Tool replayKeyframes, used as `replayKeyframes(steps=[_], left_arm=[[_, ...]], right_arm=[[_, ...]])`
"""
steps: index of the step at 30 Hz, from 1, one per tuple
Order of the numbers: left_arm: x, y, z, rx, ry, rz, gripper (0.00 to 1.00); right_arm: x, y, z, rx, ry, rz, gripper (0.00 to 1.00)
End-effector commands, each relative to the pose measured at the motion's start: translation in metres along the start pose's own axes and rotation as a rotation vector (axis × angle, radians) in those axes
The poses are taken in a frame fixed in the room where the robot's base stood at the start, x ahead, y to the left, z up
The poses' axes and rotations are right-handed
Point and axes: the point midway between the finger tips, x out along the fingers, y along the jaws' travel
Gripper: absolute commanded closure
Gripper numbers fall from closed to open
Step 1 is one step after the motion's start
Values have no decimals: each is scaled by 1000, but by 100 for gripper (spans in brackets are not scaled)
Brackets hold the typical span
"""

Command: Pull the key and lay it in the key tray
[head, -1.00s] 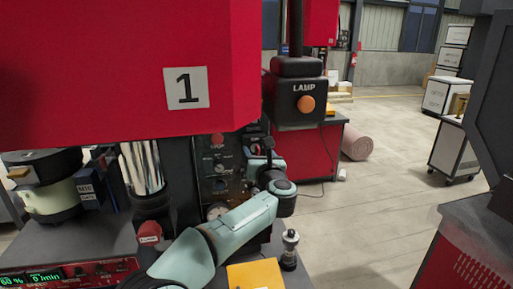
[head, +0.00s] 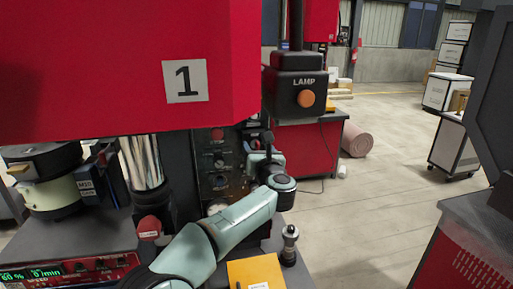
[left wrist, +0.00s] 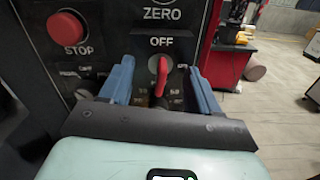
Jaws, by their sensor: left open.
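A red key-like piece (left wrist: 162,72) sticks out of the dark panel just below the OFF mark in the left wrist view. My left gripper (left wrist: 164,78) is open, with one blue finger on each side of the red piece and visible gaps between. The head view shows my left gripper (head: 256,148) close to the front of the dark panel, where the red piece is hard to make out. I cannot pick out the key tray for certain. My right gripper is not in view.
A red STOP button (left wrist: 66,28) sits left of the fingers on the panel. A big red housing (head: 110,65) marked 1 hangs above. A black LAMP box (head: 295,90) stands behind. An orange flat item (head: 255,270) and a small metal post (head: 289,240) are at the bench front.

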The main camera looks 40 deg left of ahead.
Motion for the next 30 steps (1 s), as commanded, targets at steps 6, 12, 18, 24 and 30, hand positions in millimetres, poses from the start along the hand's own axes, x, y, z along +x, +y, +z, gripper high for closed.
replayKeyframes(steps=[6, 12, 18, 24, 30], left_arm=[[0, 0, 0, 0, 0, 0, 38], [0, 0, 0, 0, 0, 0, 38], [0, 0, 0, 0, 0, -1, 38], [0, 0, 0, 0, 0, -1, 38], [0, 0, 0, 0, 0, -1, 84]], right_arm=[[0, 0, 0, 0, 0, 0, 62], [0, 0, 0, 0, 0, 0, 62], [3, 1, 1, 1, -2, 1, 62], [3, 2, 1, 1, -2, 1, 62], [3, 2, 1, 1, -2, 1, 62]])
